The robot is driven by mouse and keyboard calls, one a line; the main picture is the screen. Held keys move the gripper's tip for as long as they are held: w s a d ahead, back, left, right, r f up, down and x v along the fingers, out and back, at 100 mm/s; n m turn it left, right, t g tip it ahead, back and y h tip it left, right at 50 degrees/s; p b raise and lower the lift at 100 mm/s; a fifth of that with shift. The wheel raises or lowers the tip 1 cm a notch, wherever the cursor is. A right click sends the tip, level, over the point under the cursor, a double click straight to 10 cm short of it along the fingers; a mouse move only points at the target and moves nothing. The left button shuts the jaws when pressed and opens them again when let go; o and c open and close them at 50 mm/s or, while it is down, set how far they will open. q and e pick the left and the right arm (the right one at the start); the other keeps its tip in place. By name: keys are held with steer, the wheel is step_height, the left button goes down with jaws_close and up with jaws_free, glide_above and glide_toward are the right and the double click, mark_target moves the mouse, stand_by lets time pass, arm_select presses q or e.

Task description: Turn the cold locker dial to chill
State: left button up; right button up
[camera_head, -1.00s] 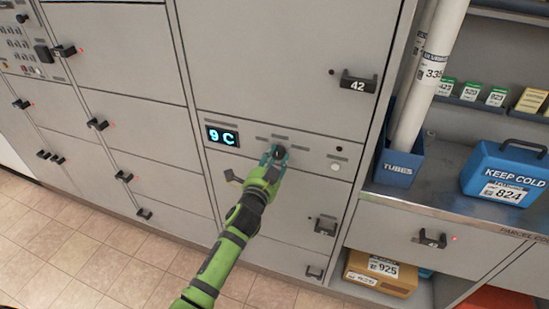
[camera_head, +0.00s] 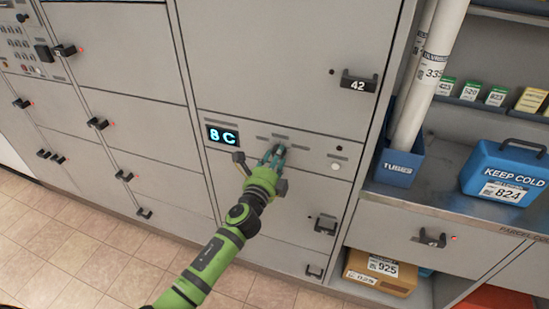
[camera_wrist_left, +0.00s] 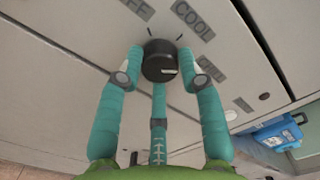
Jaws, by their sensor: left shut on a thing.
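The black round dial (camera_wrist_left: 159,62) is on the locker's control panel, between the fingers of my left gripper (camera_head: 273,153). In the left wrist view the left gripper (camera_wrist_left: 160,72) is shut on the dial, with teal fingers on both sides. The dial's white mark points right, toward a label (camera_wrist_left: 211,69) partly hidden by a finger. The COOL label (camera_wrist_left: 193,21) is above the dial, and a label ending in FF (camera_wrist_left: 138,8) is at upper left. The lit display (camera_head: 222,135) left of the dial reads 8 C. My right gripper is not in view.
A white round button (camera_head: 335,166) is right of the dial. Door handle 42 (camera_head: 358,81) sticks out above. A blue KEEP COLD box (camera_head: 508,170) and a blue tubes holder (camera_head: 398,166) stand at the right. Tiled floor (camera_head: 95,255) is clear at lower left.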

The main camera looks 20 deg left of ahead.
arm_select(q)
steer(key=shift+d+r+m, duration=0.1)
steer(key=shift+d+m, duration=0.25)
steer(key=shift+m, duration=0.55)
steer(key=o, duration=0.9)
steer(key=shift+o, duration=1.3)
steer(key=shift+w+f, duration=0.1)
steer(key=shift+f, duration=0.1)
steer(key=s, duration=1.2)
steer(key=shift+a, duration=0.2)
